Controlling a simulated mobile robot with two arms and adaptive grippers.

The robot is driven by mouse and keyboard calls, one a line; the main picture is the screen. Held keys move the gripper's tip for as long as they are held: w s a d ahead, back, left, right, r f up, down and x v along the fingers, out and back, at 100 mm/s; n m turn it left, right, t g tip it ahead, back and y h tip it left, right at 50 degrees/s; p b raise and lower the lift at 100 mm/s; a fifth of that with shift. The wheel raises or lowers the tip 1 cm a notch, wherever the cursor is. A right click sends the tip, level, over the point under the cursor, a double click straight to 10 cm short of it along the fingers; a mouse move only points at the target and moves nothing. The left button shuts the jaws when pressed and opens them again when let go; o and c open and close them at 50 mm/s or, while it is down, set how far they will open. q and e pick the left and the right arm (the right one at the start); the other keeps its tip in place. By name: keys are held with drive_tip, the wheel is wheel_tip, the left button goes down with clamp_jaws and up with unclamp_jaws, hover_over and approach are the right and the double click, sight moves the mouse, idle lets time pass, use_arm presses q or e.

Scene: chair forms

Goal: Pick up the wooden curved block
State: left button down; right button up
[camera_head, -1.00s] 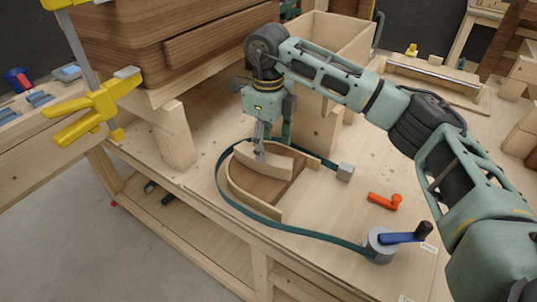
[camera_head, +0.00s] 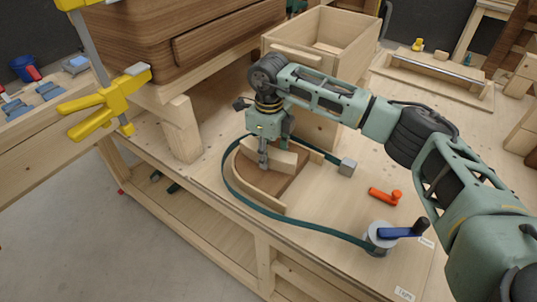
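The pale wooden curved block (camera_head: 283,162) sits in the curved form on the workbench, against a darker brown wood piece (camera_head: 281,184). A longer pale curved strip (camera_head: 252,187) runs round the near left side of the form. My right gripper (camera_head: 264,164) points down at the block, its fingers overlapping the block's middle in the picture. The fingers look narrow and seen edge-on, so I cannot tell whether they are open or shut, or whether they touch the block. They hide part of it. My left gripper is out of view.
A green strap (camera_head: 300,231) loops round the form to a winder with a blue handle (camera_head: 396,233). A grey metal block (camera_head: 347,167) and an orange clamp handle (camera_head: 384,196) lie to the right. A wooden box (camera_head: 318,45) stands behind; a yellow clamp (camera_head: 105,102) is at left.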

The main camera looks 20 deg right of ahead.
drive_tip(key=c, duration=0.7)
drive_tip(key=shift+r, duration=0.1)
